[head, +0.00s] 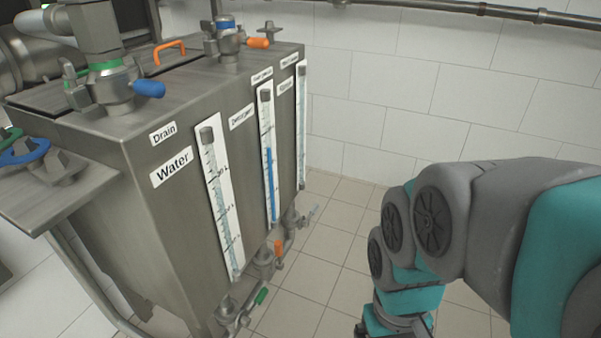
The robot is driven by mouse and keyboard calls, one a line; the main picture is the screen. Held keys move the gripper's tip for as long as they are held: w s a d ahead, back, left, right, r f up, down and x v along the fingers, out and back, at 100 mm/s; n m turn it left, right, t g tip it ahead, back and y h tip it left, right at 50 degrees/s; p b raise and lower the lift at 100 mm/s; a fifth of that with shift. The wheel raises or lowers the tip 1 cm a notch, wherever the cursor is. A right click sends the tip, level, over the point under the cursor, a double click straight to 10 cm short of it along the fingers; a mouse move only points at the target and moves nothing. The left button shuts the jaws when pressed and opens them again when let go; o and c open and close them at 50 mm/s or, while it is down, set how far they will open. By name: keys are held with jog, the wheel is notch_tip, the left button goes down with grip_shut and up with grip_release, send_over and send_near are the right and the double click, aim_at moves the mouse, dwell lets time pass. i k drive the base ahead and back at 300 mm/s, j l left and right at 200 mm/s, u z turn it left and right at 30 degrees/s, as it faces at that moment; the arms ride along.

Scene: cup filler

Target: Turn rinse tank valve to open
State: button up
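A steel tank unit (165,225) stands at the left with several gauges on its front. The nearest label reads Water, a middle one seems to read Detergent, and the far label (286,88) is too small to read surely. Low along the front are valves with a green handle (262,296), an orange handle (278,249) and a pale bluish handle (312,213) farthest back. On top are valves with a blue handle (149,89) and an orange handle (258,43). Which valve serves the rinse tank is not clear. My arm hangs at the right; my gripper is below the frame.
A side shelf (70,200) with green and blue round handles juts out at the left. A pipe (440,8) runs along the tiled wall at the top. The tiled floor (325,260) between the tank and my arm is clear.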

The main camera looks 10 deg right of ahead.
aim_at(306, 223)
jog(key=i+l+u, duration=0.1)
jog(key=u, duration=0.75)
jog(key=i+l+u, duration=0.2)
jog(key=l+u, duration=0.2)
jog(key=l, duration=0.3)
jog(key=i+l+u, duration=0.1)
jog(key=l+u, duration=0.25)
jog(key=l, duration=0.4)
jog(key=l+u, duration=0.4)
jog(key=l, duration=1.55)
jog(key=k+l, duration=0.1)
jog(key=l, duration=1.05)
jog(key=i+u, duration=0.05)
